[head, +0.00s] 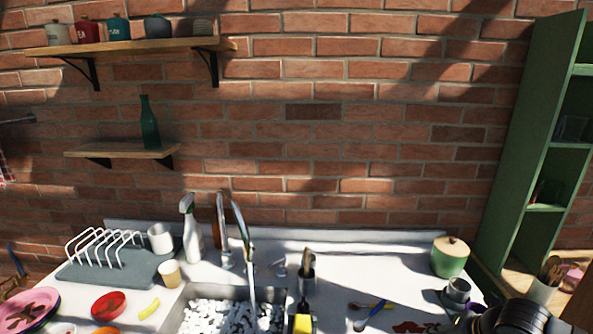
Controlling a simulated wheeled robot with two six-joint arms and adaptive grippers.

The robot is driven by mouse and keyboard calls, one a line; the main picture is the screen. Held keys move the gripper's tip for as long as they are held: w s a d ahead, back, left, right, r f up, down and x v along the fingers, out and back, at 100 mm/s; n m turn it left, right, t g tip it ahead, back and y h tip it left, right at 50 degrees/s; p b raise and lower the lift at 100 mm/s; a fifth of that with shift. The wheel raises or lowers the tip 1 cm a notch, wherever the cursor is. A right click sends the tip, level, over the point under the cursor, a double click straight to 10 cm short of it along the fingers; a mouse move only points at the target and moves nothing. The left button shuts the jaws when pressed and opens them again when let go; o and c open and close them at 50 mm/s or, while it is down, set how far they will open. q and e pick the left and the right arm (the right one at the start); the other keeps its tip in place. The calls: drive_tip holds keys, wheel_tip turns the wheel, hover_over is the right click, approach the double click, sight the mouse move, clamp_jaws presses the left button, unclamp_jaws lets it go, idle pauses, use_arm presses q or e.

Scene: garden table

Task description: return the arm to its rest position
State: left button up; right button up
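A dark, ribbed part of my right arm (522,317) shows at the bottom right edge, over the right end of the counter. The fingers of my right gripper cannot be made out there, and nothing is clearly seen held. My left arm and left gripper are out of view.
The white counter (345,262) holds a sink (190,291), tap (249,262), spray bottle (190,232), dish rack (103,246), green jar (450,257) and grey cup (457,291). A tall green shelf (521,140) stands right. Wall shelves hang left. The counter's middle right is fairly clear.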

drive_tip(key=s+a+f+m+g+h, duration=0.1)
drive_tip(key=s+a+f+m, duration=0.45)
drive_tip(key=m, duration=0.75)
drive_tip(key=s+a+f+m+g+h, duration=0.1)
drive_tip(key=s+a+f+m, duration=0.1)
drive_tip(key=s+f+m, duration=0.8)
drive_tip(key=s+d+f+m+g, duration=0.1)
drive_tip(key=d+f+m, duration=0.1)
drive_tip(key=f, duration=1.1)
drive_tip(key=s+d+f+m, duration=0.1)
drive_tip(key=s+f, duration=0.1)
drive_tip(key=f, duration=1)
drive_tip(key=s+d+f+g, duration=0.1)
drive_tip(key=s+f, duration=1.3)
drive_tip(key=s, duration=0.3)
drive_tip(key=shift+f, duration=0.25)
drive_tip(key=shift+s, duration=0.1)
drive_tip(key=c, duration=0.3)
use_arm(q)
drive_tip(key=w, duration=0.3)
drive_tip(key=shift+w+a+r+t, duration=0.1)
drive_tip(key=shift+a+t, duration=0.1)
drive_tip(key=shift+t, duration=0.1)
use_arm(e)
drive_tip(key=shift+d, duration=0.1)
drive_tip(key=shift+c, duration=0.2)
